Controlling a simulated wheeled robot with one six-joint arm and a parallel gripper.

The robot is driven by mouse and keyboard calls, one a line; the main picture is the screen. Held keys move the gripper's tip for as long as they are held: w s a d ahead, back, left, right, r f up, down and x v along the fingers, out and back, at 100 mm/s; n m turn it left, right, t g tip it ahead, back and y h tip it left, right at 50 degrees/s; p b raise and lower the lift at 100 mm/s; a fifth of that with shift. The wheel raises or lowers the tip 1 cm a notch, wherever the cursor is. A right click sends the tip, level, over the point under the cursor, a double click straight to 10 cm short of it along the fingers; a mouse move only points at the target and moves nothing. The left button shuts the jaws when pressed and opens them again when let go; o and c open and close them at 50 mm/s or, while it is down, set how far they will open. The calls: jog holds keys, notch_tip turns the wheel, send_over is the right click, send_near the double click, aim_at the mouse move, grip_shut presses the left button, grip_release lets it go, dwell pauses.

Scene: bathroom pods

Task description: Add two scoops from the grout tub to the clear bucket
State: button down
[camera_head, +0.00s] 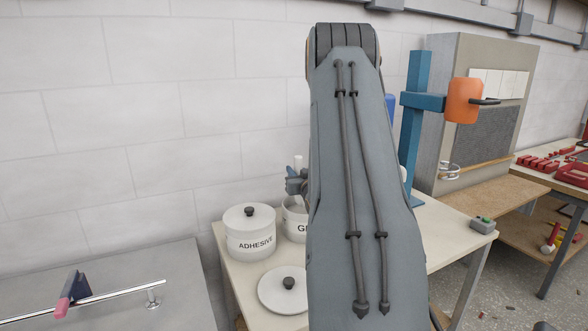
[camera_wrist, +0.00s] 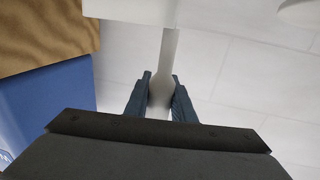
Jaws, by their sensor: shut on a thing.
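The grout tub (camera_head: 295,222) is white, on the table, with its lettering partly hidden behind my arm. My gripper (camera_head: 297,184) is at its top, mostly hidden by my arm. In the wrist view my gripper (camera_wrist: 160,92) is shut on a pale handle (camera_wrist: 160,88). Its thin shaft runs up to a white shape (camera_wrist: 130,9) at the top edge; I cannot tell whether that is the scoop's head or the tub. A white handle end (camera_head: 298,162) shows above the gripper in the head view. I cannot make out the clear bucket.
The lidded adhesive tub (camera_head: 250,238) stands left of the grout tub. A loose white lid (camera_head: 284,291) lies in front on the table (camera_head: 238,283). A blue stand (camera_head: 411,130) with an orange part (camera_head: 463,100) rises at right. A tiled wall (camera_head: 150,100) is behind.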

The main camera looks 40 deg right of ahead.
aim_at(295, 159)
jog(key=shift+f+b, duration=2.15)
jog(key=shift+f, duration=1.3)
jog(key=shift+r+p, duration=3)
jog(key=shift+r, duration=2.7)
